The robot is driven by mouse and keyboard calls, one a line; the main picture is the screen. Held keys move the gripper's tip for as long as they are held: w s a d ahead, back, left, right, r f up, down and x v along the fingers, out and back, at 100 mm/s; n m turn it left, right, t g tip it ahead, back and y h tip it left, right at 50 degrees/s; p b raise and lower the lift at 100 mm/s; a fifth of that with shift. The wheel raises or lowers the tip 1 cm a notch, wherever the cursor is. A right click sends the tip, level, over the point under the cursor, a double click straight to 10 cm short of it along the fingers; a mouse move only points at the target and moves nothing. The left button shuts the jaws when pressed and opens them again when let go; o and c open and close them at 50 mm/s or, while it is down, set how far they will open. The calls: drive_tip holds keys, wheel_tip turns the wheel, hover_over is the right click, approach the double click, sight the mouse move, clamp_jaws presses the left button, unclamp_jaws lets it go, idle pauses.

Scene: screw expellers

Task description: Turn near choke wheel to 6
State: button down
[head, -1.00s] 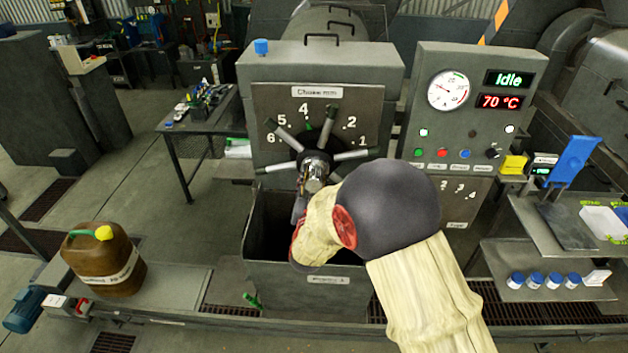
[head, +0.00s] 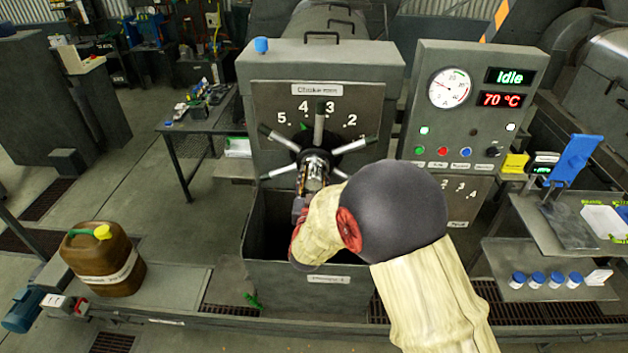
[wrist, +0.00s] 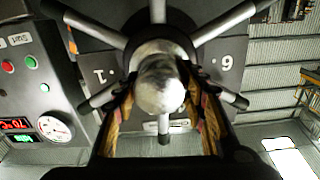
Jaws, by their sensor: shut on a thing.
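The near choke wheel (head: 315,158) is a dark hub with several grey spokes, in front of a numbered plate in the head view. One spoke points up between 4 and 3. Another points to the upper left, where the 6 is covered. A small green mark (head: 303,127) shows just below the 4. My gripper (wrist: 162,95) is shut on the wheel's shiny round hub end (wrist: 161,82), with a finger on each side in the wrist view. In the head view my arm hides most of the fingers.
A control panel (head: 468,130) with a gauge reads Idle and 70 °C to the right. An open bin (head: 310,290) is below the wheel. A brown jerrycan (head: 103,262) stands at left. A side shelf (head: 545,235) with trays and several blue-capped jars is at right.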

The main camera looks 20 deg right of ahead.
drive_tip(key=n+b, duration=0.1)
drive_tip(key=n, duration=0.4)
drive_tip(key=shift+a+n, duration=0.1)
drive_tip(key=shift+n, duration=2.3)
drive_tip(key=c, duration=1.1)
unclamp_jaws()
drive_tip(key=shift+o, duration=0.2)
drive_tip(key=v, duration=1.2)
